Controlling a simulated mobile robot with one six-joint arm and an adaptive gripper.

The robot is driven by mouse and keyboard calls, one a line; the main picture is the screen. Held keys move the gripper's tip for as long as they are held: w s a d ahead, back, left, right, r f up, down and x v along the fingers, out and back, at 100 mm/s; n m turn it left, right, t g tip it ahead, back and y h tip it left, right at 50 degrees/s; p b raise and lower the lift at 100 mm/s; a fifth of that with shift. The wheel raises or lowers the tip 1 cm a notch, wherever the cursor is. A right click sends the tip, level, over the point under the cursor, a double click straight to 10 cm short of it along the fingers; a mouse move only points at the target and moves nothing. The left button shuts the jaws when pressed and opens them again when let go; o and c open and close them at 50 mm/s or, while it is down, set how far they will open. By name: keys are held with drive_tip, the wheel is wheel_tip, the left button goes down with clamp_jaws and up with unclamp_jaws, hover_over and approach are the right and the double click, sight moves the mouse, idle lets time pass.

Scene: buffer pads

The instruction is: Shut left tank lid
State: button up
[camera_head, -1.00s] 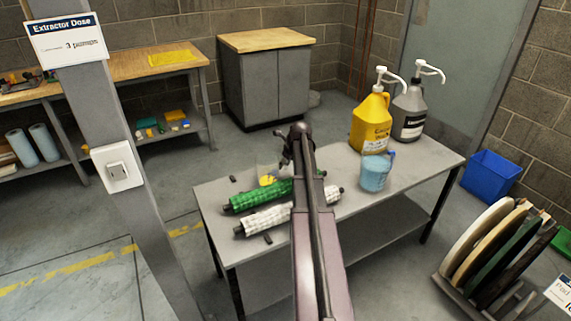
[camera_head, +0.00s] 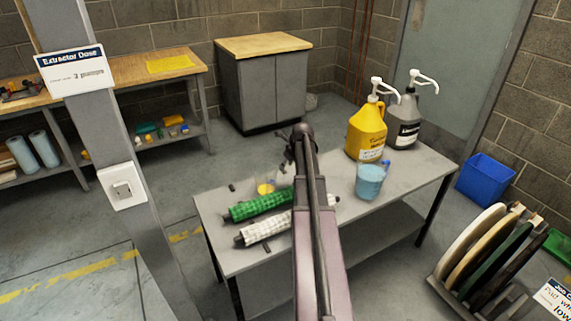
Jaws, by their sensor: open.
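No tank or tank lid can be made out in this view. My gripper (camera_head: 287,163) shows small and dark at the far end of my arm, above the back of the grey table (camera_head: 400,192). It looks open, with nothing seen in it. A clear cup with yellow contents (camera_head: 265,188) stands below and left of it. My arm runs up the middle of the picture and hides part of the table.
A green roller (camera_head: 258,206) and a white roller (camera_head: 265,227) lie on the table. A blue pitcher (camera_head: 369,182), a yellow pump jug (camera_head: 366,132) and a grey pump jug (camera_head: 404,122) stand at right. A post (camera_head: 105,130) rises at left; a disc rack (camera_head: 480,250) stands at right.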

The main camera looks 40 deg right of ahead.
drive_tip(key=p+v, duration=0.5)
drive_tip(key=v, duration=0.1)
drive_tip(key=shift+r, duration=0.2)
drive_tip(key=shift+a, duration=0.1)
idle(0.8)
drive_tip(key=a+f+n+g, duration=0.1)
drive_tip(key=a+n+g, duration=0.1)
drive_tip(key=a+n, duration=1.85)
drive_tip(key=s+a+n+g, duration=0.1)
drive_tip(key=s+a+n, duration=0.2)
drive_tip(key=a, duration=0.6)
drive_tip(key=s+a+n, duration=0.4)
drive_tip(key=a+n, duration=0.2)
drive_tip(key=a, duration=0.3)
drive_tip(key=s+a+n+g, duration=0.1)
drive_tip(key=s+a+n, duration=0.2)
drive_tip(key=a, duration=0.6)
drive_tip(key=shift+s+f+n+g, duration=0.25)
drive_tip(key=shift+s+n+g, duration=0.1)
drive_tip(key=shift+n, duration=0.9)
